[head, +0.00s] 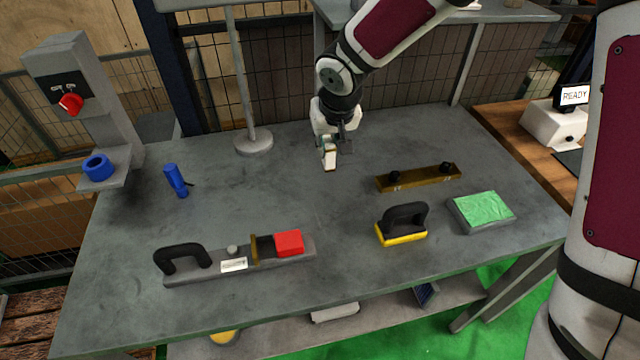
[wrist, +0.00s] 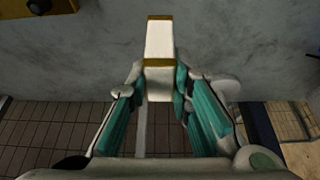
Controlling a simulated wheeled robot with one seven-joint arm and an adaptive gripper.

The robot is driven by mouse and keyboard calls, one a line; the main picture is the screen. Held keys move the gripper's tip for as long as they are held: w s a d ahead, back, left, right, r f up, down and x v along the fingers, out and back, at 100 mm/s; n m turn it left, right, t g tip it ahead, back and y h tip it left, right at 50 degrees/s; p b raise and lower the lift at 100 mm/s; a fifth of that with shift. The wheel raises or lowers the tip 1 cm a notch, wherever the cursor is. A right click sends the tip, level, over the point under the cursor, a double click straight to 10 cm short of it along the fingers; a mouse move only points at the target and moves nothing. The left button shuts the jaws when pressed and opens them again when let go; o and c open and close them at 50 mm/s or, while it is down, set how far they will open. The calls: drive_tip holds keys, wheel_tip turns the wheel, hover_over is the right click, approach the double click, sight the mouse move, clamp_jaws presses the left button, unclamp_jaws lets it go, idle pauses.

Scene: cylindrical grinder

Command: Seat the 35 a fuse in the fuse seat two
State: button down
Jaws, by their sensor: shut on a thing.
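My gripper (head: 333,147) is shut on a pale fuse (head: 330,160) above the back middle of the grey table. In the wrist view the gripper (wrist: 158,82) has its teal-lined fingers on either side of the fuse (wrist: 158,40). The fuse is a white block with brass-coloured bands, and its far end sticks out beyond the fingertips. Any rating on it is not readable. No seat marked two can be made out. A brass-coloured bar (head: 420,179) with two black knobs lies to the right of the gripper; its edge also shows in the wrist view (wrist: 14,9).
On the table (head: 330,230) are a grey plate with black handle (head: 183,257) and red block (head: 289,243), a blue cylinder (head: 175,180), a yellow-based handled block (head: 402,224) and a green-topped pad (head: 482,210). A post (head: 253,142) stands behind left. The table's middle is clear.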

sight(324, 160)
drive_tip(key=f, duration=0.2)
drive_tip(key=a+f, duration=0.1)
drive_tip(key=f, duration=0.2)
drive_tip(key=shift+b, duration=0.3)
drive_tip(key=shift+d+f+b, duration=0.15)
drive_tip(key=shift+f+b, duration=0.35)
drive_tip(key=shift+f, duration=1.9)
drive_tip(key=shift+f, duration=0.2)
drive_tip(key=c, duration=1.5)
unclamp_jaws()
drive_tip(key=shift+o, duration=0.3)
drive_tip(key=shift+r, duration=0.1)
drive_tip(key=shift+r, duration=0.1)
drive_tip(key=p+v, duration=0.2)
drive_tip(key=v, duration=1)
